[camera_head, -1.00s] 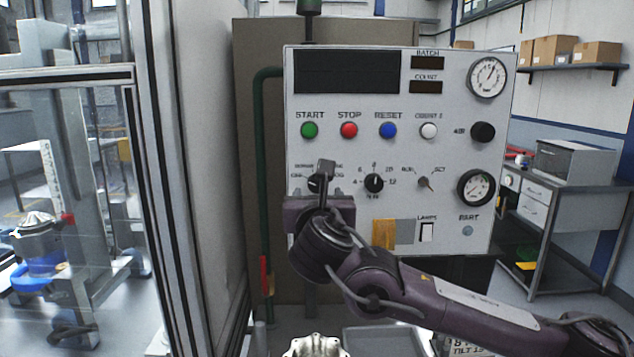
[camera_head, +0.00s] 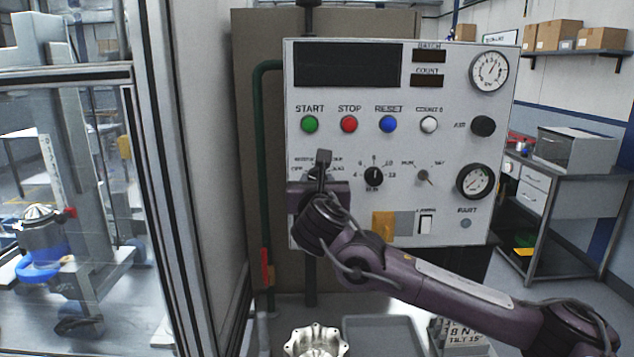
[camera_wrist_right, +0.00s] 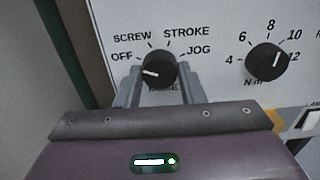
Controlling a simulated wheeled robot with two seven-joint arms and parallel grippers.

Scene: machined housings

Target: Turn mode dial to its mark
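The mode dial (camera_wrist_right: 158,70) is a round black knob with a white pointer line in the right wrist view. The pointer lies to the left, close to the OFF label; SCREW, STROKE and JOG are printed around it. The caption under the dial is mostly hidden by my gripper. My right gripper (camera_wrist_right: 161,88) is open, with one grey finger on each side of the dial and a small gap visible at each side. In the head view my right gripper (camera_head: 323,160) covers most of the dial. My left gripper is not in view.
The control panel (camera_head: 453,150) carries a second black dial (camera_head: 373,176), a small selector switch (camera_head: 422,175), coloured buttons and gauges. A green pipe (camera_head: 266,170) runs along the panel's left side. A grey tray (camera_head: 384,330) and a metal housing (camera_head: 316,342) sit below.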

